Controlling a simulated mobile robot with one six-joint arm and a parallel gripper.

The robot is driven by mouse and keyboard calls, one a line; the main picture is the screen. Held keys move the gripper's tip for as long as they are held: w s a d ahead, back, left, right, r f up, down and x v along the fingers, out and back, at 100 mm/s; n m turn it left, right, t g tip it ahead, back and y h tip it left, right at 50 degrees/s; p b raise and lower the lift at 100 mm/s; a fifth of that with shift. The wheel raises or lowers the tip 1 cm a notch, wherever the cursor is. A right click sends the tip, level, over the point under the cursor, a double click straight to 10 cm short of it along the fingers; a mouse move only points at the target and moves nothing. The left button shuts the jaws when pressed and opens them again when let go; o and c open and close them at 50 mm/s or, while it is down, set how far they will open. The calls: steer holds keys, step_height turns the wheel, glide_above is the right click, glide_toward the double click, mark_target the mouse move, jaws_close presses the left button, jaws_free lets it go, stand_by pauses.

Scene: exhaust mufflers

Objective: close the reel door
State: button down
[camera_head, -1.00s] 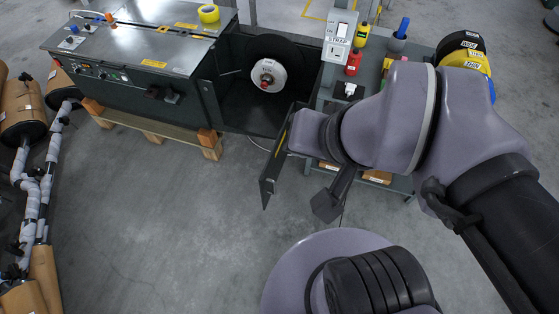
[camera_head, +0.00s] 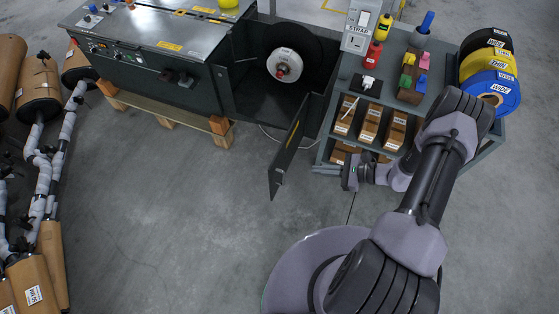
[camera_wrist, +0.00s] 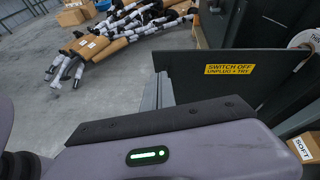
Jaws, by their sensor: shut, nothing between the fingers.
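The reel door (camera_head: 287,160) is a dark flat panel that stands swung open, jutting from the right side of the strapping machine's reel bay (camera_head: 262,80). Its face with a yellow "SWITCH OFF" label shows in the wrist view (camera_wrist: 195,72). The white-hubbed reel (camera_head: 284,65) sits in the bay. My gripper (camera_head: 348,175) is shut and empty, low to the right of the door, on the labelled side. In the wrist view its slim grey fingers (camera_wrist: 158,93) overlap the door's left edge. I cannot tell whether they touch it.
A grey cart (camera_head: 490,145) with small boxes, bottles and coloured strap rolls (camera_head: 492,88) stands close behind my arm. A wooden pallet (camera_head: 170,115) is under the machine. Wrapped mufflers (camera_head: 45,170) lie at the left. The floor left of the door is clear.

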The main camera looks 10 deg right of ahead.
mark_target(272, 174)
step_height(272, 174, down, 7)
steer(key=s+a+m+t, duration=0.1)
steer(key=s+m+t, duration=0.1)
steer(key=s+m, duration=0.1)
steer(key=b+x, duration=0.1)
steer(key=x, duration=0.3)
steer(key=b+x, duration=0.1)
steer(key=x, duration=0.4)
steer(key=b+x, duration=0.2)
steer(key=x, duration=0.2)
steer(key=shift+w+a+r, duration=0.3)
steer(key=shift+r, duration=0.05)
steer(key=shift+w+a, duration=0.15)
steer(key=shift+a, duration=0.05)
steer(key=shift+r, duration=0.1)
